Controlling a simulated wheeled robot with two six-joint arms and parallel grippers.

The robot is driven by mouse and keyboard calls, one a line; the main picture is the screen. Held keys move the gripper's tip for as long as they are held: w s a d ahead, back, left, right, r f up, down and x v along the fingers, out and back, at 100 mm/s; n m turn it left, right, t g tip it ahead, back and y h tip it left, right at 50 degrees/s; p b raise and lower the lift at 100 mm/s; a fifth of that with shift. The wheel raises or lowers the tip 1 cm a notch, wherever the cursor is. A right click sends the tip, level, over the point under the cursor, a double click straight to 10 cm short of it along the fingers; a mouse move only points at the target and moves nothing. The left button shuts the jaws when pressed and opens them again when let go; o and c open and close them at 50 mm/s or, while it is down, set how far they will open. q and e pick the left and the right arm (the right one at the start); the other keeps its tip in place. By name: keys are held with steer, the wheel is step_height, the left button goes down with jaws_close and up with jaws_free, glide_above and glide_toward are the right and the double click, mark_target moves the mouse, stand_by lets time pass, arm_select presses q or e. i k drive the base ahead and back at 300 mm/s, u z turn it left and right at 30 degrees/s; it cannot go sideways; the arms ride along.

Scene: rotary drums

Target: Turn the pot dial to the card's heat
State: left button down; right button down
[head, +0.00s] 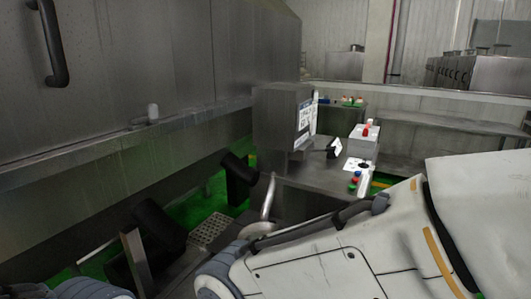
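A grey steel box (280,118) stands on a steel counter near the middle. A white printed sheet (305,116) is on its right side, too small to read. A small white card (336,146) stands on the counter beside a dark object. A white panel (362,165) with a dark round part, possibly the dial, lies to its right; its setting cannot be read. My white arm (340,262) fills the lower right and hides part of the counter. I cannot make out either gripper.
A large steel machine (170,60) with a black handle (55,45) rises at left. A steel table (440,127) stands at the back right. A light box (363,142) with a red-topped item stands behind the panel. Black blocks (240,180) stand over the green floor.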

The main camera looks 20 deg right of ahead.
mark_target(363, 165)
steer(key=z, duration=1.8)
steer(key=k, duration=0.6)
steer(key=z, duration=0.8)
steer(key=i, duration=2.85)
steer(key=u, duration=1.1)
steer(key=i, duration=0.95)
steer(key=u, duration=1.15)
